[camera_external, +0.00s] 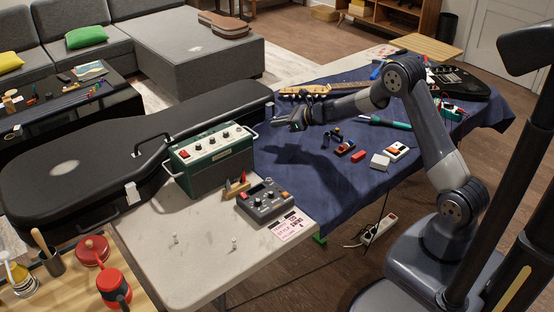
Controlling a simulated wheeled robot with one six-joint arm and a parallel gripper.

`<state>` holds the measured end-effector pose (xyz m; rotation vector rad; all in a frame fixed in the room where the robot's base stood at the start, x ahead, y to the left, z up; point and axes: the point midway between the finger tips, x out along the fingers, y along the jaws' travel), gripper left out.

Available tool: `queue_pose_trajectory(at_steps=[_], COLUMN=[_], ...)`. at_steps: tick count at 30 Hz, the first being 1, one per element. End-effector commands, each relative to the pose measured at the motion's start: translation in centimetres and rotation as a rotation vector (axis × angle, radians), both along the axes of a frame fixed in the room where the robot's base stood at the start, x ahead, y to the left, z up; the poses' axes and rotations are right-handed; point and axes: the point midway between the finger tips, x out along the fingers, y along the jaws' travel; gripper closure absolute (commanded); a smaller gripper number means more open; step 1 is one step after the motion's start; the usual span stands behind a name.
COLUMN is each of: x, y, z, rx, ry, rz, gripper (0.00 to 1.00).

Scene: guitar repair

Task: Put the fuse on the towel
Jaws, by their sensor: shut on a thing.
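My gripper (285,122) is in the air above the left part of a dark blue cloth (345,195), to the right of the green amplifier. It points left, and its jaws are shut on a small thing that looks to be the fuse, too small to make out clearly. The blue cloth covers most of the right table and hangs over its front edge; it is the only towel-like thing I can pick out. My arm's shadow falls on it.
On the cloth lie a guitar (455,82), a red pedal (358,156), a white box (380,162) and a green-handled tool (385,122). The green amplifier (212,158), a grey pedal (265,200) and a black guitar case (130,150) stand left. The white table's front (200,265) is mostly clear.

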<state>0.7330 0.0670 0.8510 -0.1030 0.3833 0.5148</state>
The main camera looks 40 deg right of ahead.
Motion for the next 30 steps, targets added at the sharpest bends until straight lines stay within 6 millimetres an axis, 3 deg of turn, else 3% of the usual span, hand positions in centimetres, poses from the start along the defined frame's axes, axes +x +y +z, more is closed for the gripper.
queue_pose_trajectory(at_steps=[3, 15, 30], x=[0.0, 0.0, 0.0], y=[0.0, 0.0, 0.0], z=[-2.5, -7.2, -8.1], rx=[0.001, 0.001, 0.000], ry=[0.004, 0.003, 0.000], rz=[0.000, -0.001, 0.000], gripper=[1.00, 1.00, 1.00])
